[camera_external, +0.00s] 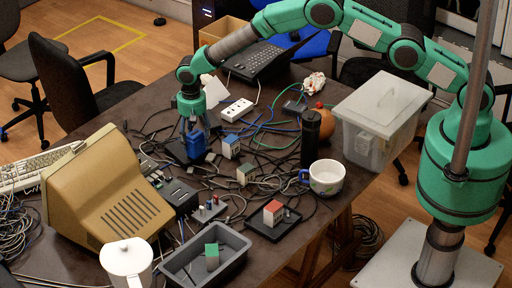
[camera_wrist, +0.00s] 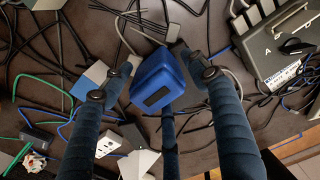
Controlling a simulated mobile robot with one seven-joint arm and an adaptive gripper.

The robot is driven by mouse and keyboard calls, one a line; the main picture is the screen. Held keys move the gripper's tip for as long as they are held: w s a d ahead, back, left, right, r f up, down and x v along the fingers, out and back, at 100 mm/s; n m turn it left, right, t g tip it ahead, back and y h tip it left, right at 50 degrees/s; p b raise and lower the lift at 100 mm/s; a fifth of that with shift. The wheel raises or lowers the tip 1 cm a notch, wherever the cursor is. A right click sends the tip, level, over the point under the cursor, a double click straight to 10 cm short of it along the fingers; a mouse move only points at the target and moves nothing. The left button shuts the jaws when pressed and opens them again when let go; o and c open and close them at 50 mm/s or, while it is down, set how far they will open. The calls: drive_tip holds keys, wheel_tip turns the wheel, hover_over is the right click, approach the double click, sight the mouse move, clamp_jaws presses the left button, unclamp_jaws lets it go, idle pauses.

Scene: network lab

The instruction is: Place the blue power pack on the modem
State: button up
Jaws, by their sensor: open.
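The blue power pack (camera_external: 196,146) stands among cables on the dark table, directly below my gripper (camera_external: 190,124). In the wrist view the blue power pack (camera_wrist: 158,80) lies between the dark fingers of my gripper (camera_wrist: 153,62). The fingers are open, one on either side of it; I cannot tell whether they touch it. A dark box with ports (camera_external: 178,194), beside the beige monitor, may be the modem. What is probably the same box (camera_wrist: 280,45) shows at the upper right of the wrist view, with a label on its side. Its top looks mostly clear.
Cables cover much of the table (camera_external: 90,265). The beige monitor (camera_external: 115,185) stands left, a grey tray (camera_external: 235,243) in front. A white mug (camera_external: 326,178), black bottle (camera_external: 310,139) and translucent bin (camera_external: 375,118) stand right. A white power strip (camera_external: 237,110) and phone lie behind.

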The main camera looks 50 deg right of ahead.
drive_tip(key=shift+r, duration=3.6)
